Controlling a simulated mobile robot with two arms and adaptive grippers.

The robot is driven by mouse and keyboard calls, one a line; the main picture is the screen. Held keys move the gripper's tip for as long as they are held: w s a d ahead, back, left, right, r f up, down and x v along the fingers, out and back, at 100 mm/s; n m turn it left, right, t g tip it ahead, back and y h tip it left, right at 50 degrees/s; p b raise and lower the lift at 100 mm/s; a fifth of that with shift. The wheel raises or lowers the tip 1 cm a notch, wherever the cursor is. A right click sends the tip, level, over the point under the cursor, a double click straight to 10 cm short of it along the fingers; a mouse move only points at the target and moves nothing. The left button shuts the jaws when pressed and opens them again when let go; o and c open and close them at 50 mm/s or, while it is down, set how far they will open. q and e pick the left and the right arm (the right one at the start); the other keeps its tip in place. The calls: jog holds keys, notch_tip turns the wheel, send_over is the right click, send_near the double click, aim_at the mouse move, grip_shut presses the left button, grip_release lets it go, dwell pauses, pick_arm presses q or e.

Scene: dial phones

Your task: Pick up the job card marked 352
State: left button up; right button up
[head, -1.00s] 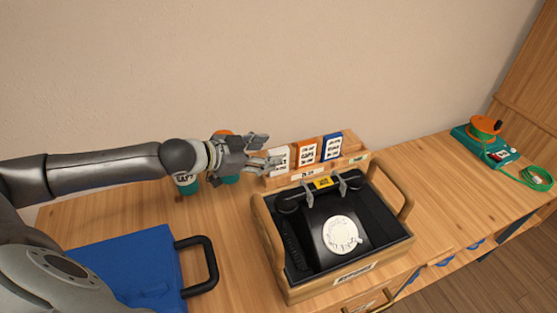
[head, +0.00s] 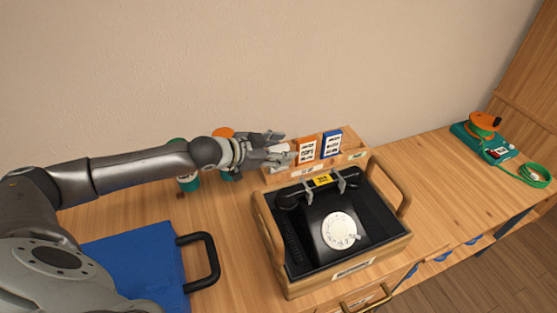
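A wooden card rack (head: 358,156) stands at the back of the bench. It holds an orange card (head: 306,151), a blue card (head: 332,144) and, at its left end, a white card (head: 281,148). The print on the cards is too small for me to read as numbers. My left gripper (head: 288,147) is at the left end of the rack, its fingers apart, above and below the visible part of the white card. The gripper hides most of that card, and I cannot tell whether it touches it. My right gripper is out of view.
A wooden tray (head: 372,258) with a black dial phone (head: 322,229) stands in front of the rack. A blue case (head: 135,262) with a black handle lies at left. Green containers (head: 190,184) sit behind my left arm.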

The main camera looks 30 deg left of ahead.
pick_arm(q)
grip_shut()
jog(key=shift+r, duration=0.1)
